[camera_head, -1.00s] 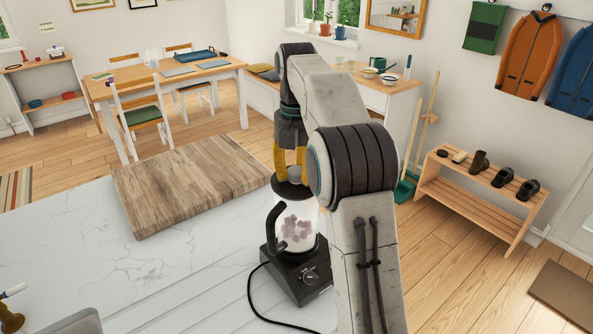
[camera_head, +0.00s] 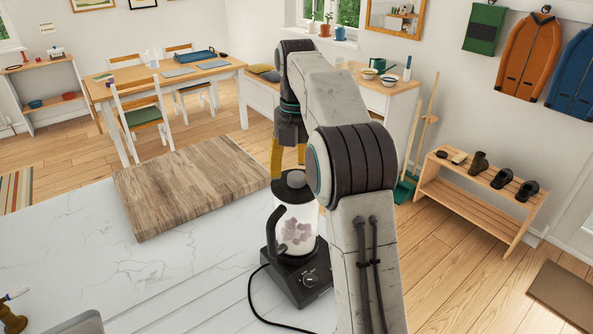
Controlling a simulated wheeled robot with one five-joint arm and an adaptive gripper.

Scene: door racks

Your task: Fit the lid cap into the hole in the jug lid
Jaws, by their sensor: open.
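The blender jug (camera_head: 298,232) is clear, holds pinkish chunks and stands upright on its black base (camera_head: 300,279). The dark jug lid (camera_head: 283,190) is on top of it. The small grey lid cap (camera_head: 296,179) is at the middle of the lid; the hole is hidden under it, and I cannot tell how deep the cap sits. My gripper (camera_head: 288,164) points down just above the cap, with its yellow fingers open and apart from it. My arm hides part of the right finger and the right side of the lid.
A wooden board (camera_head: 190,185) lies on the white marble counter (camera_head: 110,270), left of the blender. A black cord (camera_head: 251,295) loops from the base across the counter front. A grey object (camera_head: 82,323) is at the lower left. The counter between is clear.

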